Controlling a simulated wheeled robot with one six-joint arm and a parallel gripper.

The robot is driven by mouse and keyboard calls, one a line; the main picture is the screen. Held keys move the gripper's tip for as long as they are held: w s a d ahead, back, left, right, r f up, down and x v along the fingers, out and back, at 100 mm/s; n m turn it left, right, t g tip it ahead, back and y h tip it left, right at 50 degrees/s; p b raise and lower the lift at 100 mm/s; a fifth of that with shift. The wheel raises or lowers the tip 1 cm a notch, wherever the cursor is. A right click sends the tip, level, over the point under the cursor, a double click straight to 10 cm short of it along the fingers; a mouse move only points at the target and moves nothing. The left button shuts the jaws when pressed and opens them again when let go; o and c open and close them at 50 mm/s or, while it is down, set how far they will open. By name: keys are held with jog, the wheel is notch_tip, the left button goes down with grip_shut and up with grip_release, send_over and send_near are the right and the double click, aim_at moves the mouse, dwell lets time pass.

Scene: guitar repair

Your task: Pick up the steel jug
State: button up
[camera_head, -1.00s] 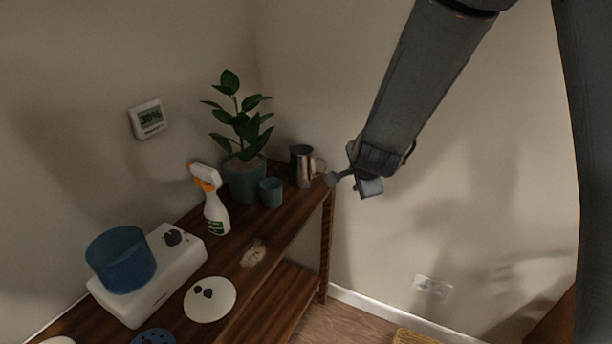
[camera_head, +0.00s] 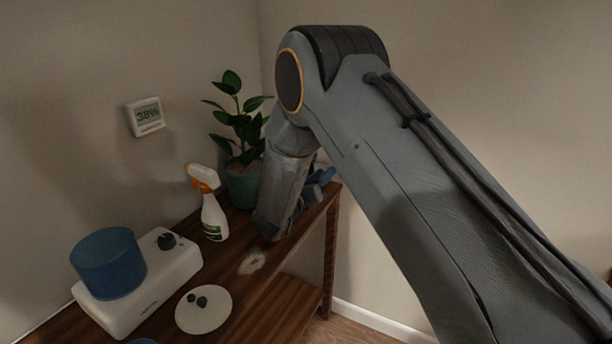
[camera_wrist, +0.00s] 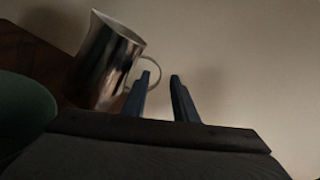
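The steel jug (camera_wrist: 103,62) shows in the wrist view at the upper left, standing on the dark wooden surface, its handle on the right side. In the head view my arm hides it. My gripper (camera_wrist: 162,77) is open in the wrist view, with a gap between its two blue-grey fingers. The left fingertip is close to the jug's handle or overlaps it in the picture; I cannot tell whether they touch. In the head view part of my gripper (camera_head: 322,178) shows near the right end of the shelf top.
A potted plant (camera_head: 243,185), a spray bottle (camera_head: 213,215) and a white device with a blue bowl (camera_head: 110,265) stand on the wooden shelf unit (camera_head: 270,277). A green rounded thing (camera_wrist: 22,112) is close at the left in the wrist view. The wall is close behind.

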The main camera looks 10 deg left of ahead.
jog(key=shift+p+x, duration=0.45)
jog(key=shift+x, duration=3.4)
jog(key=shift+a, duration=0.1)
grip_shut()
